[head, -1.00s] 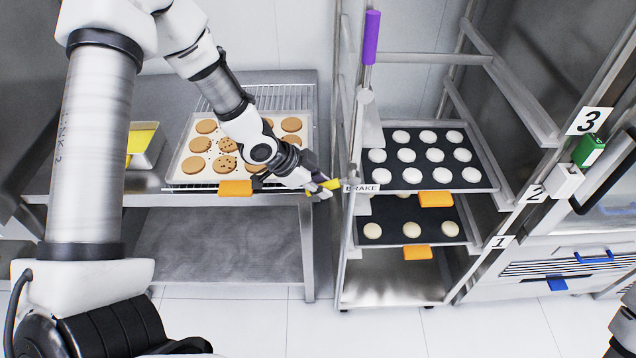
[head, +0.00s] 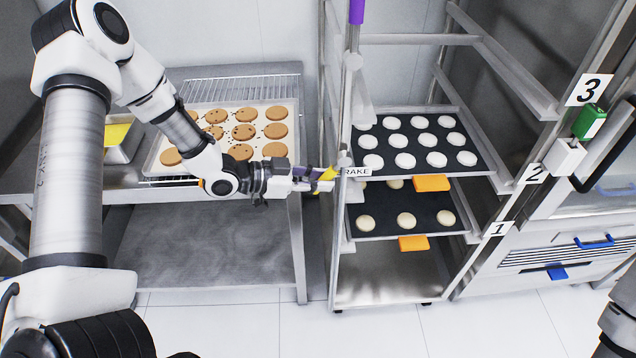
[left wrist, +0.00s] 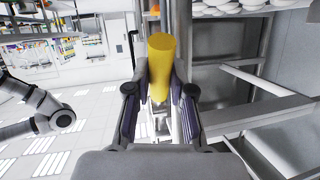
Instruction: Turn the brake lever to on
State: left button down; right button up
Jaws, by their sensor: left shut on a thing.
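The yellow brake lever (head: 327,173) sits at the left front post of the wheeled rack, beside the BRAKE label (head: 357,171). My left gripper (head: 318,180) comes in from the left, roughly level, and is shut on the lever. In the left wrist view the lever (left wrist: 160,62) stands between the two dark fingers (left wrist: 160,88), which touch its sides. The fingers partly hide the lever in the head view, and I cannot read its on or off setting. My right gripper is not in view.
The rack (head: 385,290) holds trays of pale rounds, with orange grips (head: 431,183) at their front edges. A purple handle (head: 357,10) rises above its left post. A steel table (head: 120,196) with a cookie tray (head: 155,163) stands left. Numbered oven equipment (head: 560,262) stands right.

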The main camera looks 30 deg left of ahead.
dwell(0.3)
pick_arm(q)
jog(key=c, duration=1)
grip_release()
jog(key=shift+w, duration=0.1)
jog(key=v, duration=0.7)
jog(key=shift+a, duration=0.15)
